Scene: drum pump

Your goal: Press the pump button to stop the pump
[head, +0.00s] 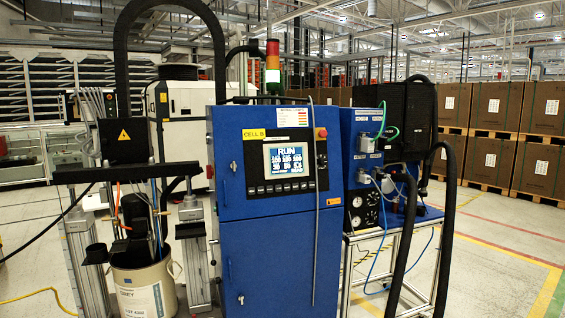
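A blue control cabinet (240,215) labelled "CELL B" stands upright in the middle of the head view. Its dark control panel (310,165) holds a lit screen (286,158) that reads "RUN". A row of small dark buttons (282,187) runs below the screen; their labels are too small to read. I cannot tell which one is the pump button. A drum pump with a black cylinder (134,213) stands over an open drum (146,290) at the left. Neither of my grippers is in view.
A pump frame (95,270) with a black crossbar stands left of the cabinet. A wheeled-looking metal stand (390,255) with gauges and thick black hoses (445,230) stands to its right. Stacked boxes (540,180) are at the back right. Floor at the right is clear.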

